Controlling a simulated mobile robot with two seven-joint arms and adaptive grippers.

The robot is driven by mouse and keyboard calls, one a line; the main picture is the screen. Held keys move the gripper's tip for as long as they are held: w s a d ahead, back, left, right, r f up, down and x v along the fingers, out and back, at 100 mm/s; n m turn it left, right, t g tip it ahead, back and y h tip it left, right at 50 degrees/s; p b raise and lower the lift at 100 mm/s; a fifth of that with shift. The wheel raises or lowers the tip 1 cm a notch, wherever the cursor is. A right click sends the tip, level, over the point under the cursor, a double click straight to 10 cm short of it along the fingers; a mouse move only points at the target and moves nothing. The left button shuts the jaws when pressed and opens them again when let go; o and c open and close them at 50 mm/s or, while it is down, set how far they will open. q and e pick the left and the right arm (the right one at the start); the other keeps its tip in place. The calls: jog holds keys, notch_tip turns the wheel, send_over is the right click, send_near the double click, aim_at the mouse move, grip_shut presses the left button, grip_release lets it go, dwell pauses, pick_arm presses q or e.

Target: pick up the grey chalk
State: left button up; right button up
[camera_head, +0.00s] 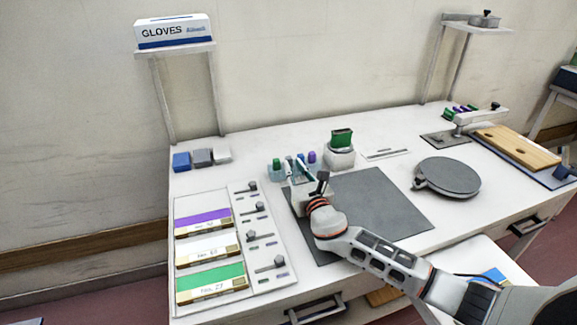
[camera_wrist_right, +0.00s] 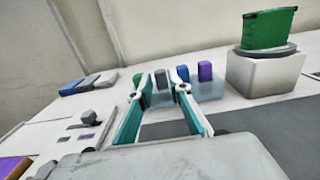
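A small grey upright piece, taken as the grey chalk (camera_wrist_right: 161,82), stands in a clear holder (camera_wrist_right: 208,90) between a green piece (camera_wrist_right: 139,79) and a blue piece (camera_wrist_right: 183,73). A purple piece (camera_wrist_right: 205,71) stands at the holder's right. In the head view, the holder (camera_head: 275,175) is partly hidden behind my right gripper (camera_head: 297,169). In the right wrist view, the two fingers of my right gripper (camera_wrist_right: 163,84) are apart. The grey piece shows between their tips; I cannot tell whether they touch it. My left gripper is out of view.
A white box with a green block (camera_head: 341,138) stands right of the holder. A dark mat (camera_head: 385,205) lies under my right arm. A round grey disc (camera_head: 447,176) lies to the right.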

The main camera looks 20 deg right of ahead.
aim_at(290, 160)
jog(key=shift+w, duration=1.5)
jog(key=c, duration=0.5)
